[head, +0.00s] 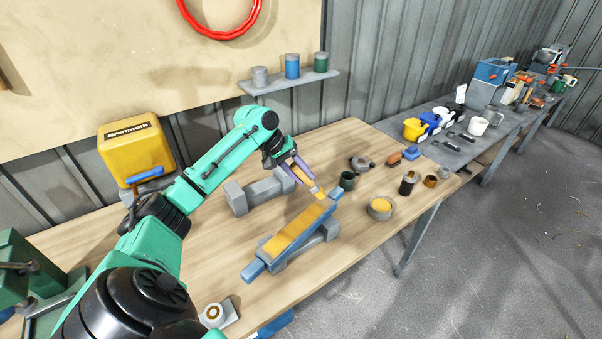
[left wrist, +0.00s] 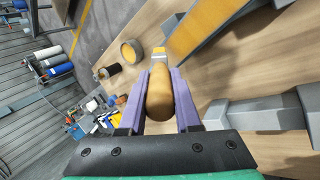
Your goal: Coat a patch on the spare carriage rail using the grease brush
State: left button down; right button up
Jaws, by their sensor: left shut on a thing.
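My left gripper (head: 297,172) is shut on the grease brush, with its purple fingers around the wooden handle (left wrist: 160,98). The brush's pale ferrule and yellow tip (left wrist: 159,51) point away from the gripper. In the head view the brush is by the far end of the blue carriage rail (head: 252,270); I cannot tell whether the tip touches it. A long yellow-orange strip (head: 295,232) covers much of the rail's top. The rail lies slanted on grey supports. A round pot of yellow grease (head: 380,208) stands right of the rail. My right gripper is out of view.
A grey block (head: 262,190) lies behind the rail, below my left arm. Small jars (head: 408,183) stand near the table's right edge. A yellow box (head: 137,152) is at the left.

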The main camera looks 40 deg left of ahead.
pick_arm(q)
jog(key=shift+s+r+p, duration=0.1)
jog(key=shift+r+p, duration=0.6)
jog(key=shift+r, duration=0.25)
jog(key=shift+r+p, duration=0.8)
jog(key=shift+r, duration=0.25)
jog(key=shift+f, duration=0.55)
